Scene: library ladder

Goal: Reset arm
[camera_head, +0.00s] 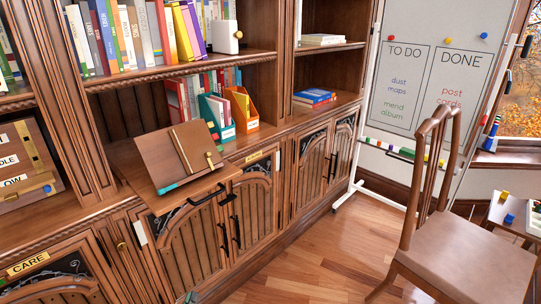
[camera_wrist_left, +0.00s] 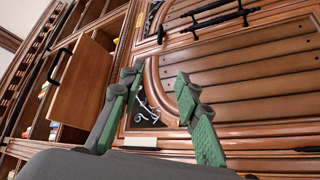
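My left gripper (camera_wrist_left: 158,78) shows in the left wrist view with its two green-and-grey fingers spread apart and nothing between them. It faces a carved lower cabinet door (camera_wrist_left: 245,75); I cannot tell how far off the door is. In the head view only a small green tip of the left gripper (camera_head: 189,297) shows at the bottom edge, low in front of the cabinet doors. The rest of that gripper and its arm are out of the frame. My right gripper is in neither view.
A pull-out shelf (camera_head: 220,181) juts from the bookcase, carrying a wooden stand (camera_head: 160,165). Its underside (camera_wrist_left: 82,85) shows in the wrist view. Black door handles (camera_head: 235,230) stick out. A chair (camera_head: 465,262) and whiteboard (camera_head: 425,100) stand right. Floor (camera_head: 330,250) between is clear.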

